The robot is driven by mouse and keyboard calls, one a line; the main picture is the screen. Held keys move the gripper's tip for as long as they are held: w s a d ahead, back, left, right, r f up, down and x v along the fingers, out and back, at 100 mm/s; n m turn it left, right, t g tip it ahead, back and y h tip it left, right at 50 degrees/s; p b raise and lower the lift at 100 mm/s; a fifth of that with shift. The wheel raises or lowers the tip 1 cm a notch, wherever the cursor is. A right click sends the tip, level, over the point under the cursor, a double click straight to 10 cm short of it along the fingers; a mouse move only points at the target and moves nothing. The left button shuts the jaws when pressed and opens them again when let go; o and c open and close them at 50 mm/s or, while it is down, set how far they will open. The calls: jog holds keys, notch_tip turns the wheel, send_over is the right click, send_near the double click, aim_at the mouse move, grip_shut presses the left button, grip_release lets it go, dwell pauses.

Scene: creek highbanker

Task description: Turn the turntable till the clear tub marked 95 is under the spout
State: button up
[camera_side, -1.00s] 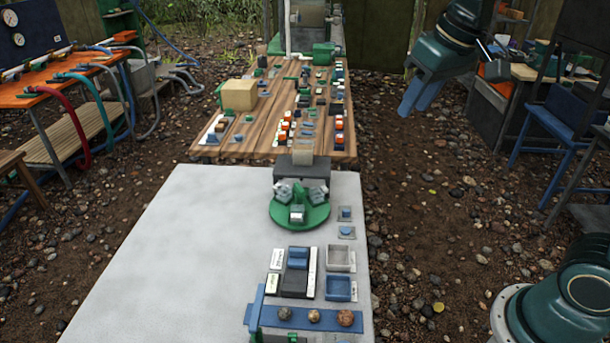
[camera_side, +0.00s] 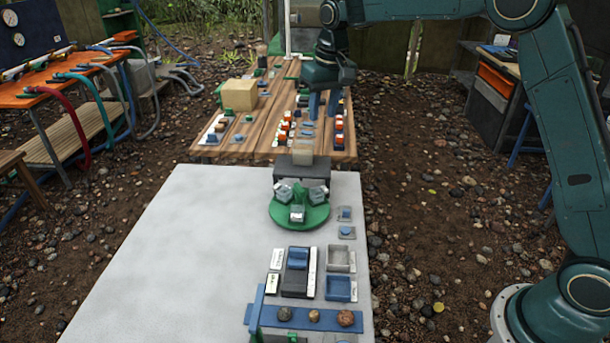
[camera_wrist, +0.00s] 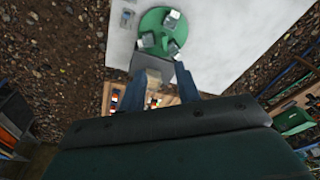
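The green turntable (camera_side: 313,215) stands near the far right edge of the white table, with several small tubs on it around a green centre hub. It also shows in the wrist view (camera_wrist: 158,23). One tub (camera_side: 297,213) faces the side camera; its marking is too small to read. A dark block with a pale hopper (camera_side: 303,152) stands at the back of the turntable; the spout itself cannot be made out. My gripper (camera_side: 323,104) is above the wooden table, behind and higher than the turntable. Its two blue fingers (camera_wrist: 158,92) are apart with nothing held between them.
The wooden table (camera_side: 250,135) behind carries many small parts and a tan box (camera_side: 239,95). On the white table (camera_side: 170,250), small trays (camera_side: 340,259) and a blue rack with stones (camera_side: 314,316) sit in front of the turntable. The white table's left side is clear.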

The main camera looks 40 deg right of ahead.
jog(key=w+f+g, duration=0.1)
jog(key=w+f, duration=0.5)
jog(key=f, duration=0.2)
jog(key=m, duration=0.1)
send_over(299, 187)
notch_tip(299, 187, down, 10)
jog(key=shift+g, duration=0.4)
jog(key=shift+f, duration=0.2)
jog(key=shift+f, duration=4.3)
grip_shut()
